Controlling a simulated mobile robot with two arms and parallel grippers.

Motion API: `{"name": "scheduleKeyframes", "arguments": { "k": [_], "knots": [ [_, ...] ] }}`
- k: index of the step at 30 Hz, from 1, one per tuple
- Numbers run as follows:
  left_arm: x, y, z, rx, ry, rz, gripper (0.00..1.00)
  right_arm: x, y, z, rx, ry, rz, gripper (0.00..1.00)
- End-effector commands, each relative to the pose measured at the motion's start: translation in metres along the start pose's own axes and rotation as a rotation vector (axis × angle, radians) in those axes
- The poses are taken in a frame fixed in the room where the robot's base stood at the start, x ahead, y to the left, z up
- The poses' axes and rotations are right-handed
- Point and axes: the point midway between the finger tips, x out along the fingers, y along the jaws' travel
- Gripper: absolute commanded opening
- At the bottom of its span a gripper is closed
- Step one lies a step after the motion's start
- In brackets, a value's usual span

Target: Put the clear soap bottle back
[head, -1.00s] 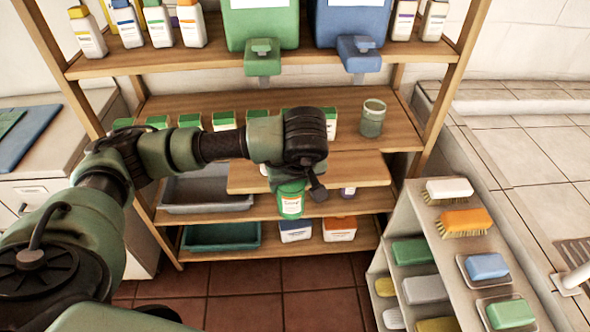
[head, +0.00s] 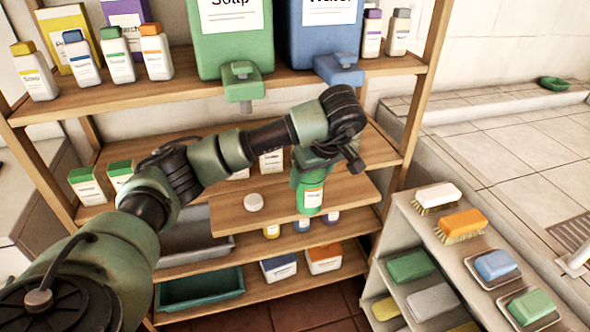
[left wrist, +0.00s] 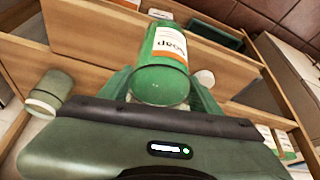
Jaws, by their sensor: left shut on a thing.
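A green see-through bottle (head: 310,196) with a white-and-orange label is held upright in my left gripper (head: 312,172). The left wrist view shows the bottle (left wrist: 163,65) between the two fingers of the gripper (left wrist: 160,92), its label reading "SOAP". In the head view the bottle's base lies over the right half of the wooden pull-out board (head: 275,215); I cannot tell whether it touches the board. A round white lid-like piece (head: 253,202) lies on that board to the left. My right gripper is not in view.
A greenish glass jar (left wrist: 46,92) stands to one side in the left wrist view. Green-capped cartons (head: 88,187) line the middle shelf behind my arm. Large green (head: 235,50) and blue (head: 340,35) dispensers are above. A brush rack (head: 415,255) stands close at right.

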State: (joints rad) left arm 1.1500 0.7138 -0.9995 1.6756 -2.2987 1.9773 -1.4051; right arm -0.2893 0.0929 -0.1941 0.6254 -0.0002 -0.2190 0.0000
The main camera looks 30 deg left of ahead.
Motion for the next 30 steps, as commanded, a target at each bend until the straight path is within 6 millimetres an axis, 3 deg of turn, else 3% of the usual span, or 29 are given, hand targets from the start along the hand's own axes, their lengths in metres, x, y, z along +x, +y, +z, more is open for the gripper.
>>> {"name": "scheduleKeyframes", "arguments": {
  "k": [1, 6, 12, 22, 30],
  "knots": [
    [0.001, -0.001, -0.016, -0.008, 0.001, -0.002, 0.0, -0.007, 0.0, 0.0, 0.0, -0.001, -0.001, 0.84],
    [0.018, 0.0, -0.053, -0.006, 0.001, 0.0, 0.0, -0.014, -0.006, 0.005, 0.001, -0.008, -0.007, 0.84],
    [0.03, 0.001, -0.076, -0.002, 0.002, 0.003, 0.0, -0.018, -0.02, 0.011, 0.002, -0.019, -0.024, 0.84],
    [0.06, 0.0, -0.065, 0.0, 0.001, 0.003, 0.0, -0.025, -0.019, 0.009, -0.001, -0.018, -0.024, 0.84],
    [0.063, 0.001, -0.064, -0.001, 0.003, 0.005, 0.0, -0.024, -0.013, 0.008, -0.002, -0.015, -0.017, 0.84]
  ]
}}
